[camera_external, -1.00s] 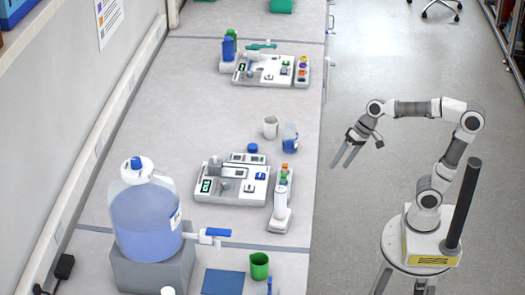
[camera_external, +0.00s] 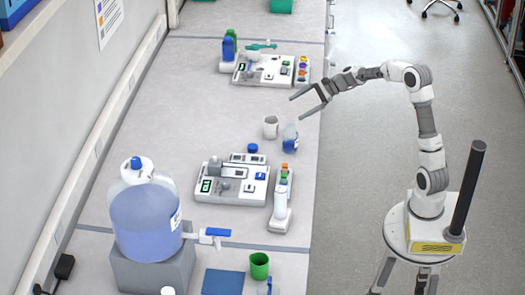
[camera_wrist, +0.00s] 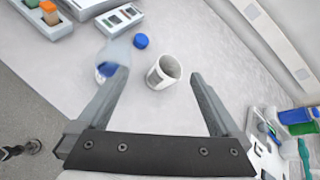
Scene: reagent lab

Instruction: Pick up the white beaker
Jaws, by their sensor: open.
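The white beaker (camera_external: 270,127) stands upright on the bench, near its right edge, in the external view. In the wrist view the white beaker (camera_wrist: 163,72) lies ahead of and between my fingers, apart from both. My gripper (camera_external: 296,108) is open and empty, above and to the right of the beaker in the external view. In the wrist view both fingers of my gripper (camera_wrist: 160,90) show spread wide. A clear bottle with blue liquid (camera_external: 290,138) stands just right of the beaker; the left finger partly covers this bottle in the wrist view.
A blue cap (camera_external: 252,148) lies close to the beaker. An instrument tray (camera_external: 230,184) and a bottle rack (camera_external: 280,212) sit nearer the camera. Another instrument tray (camera_external: 262,80) stands farther back. The bench left of the beaker is clear.

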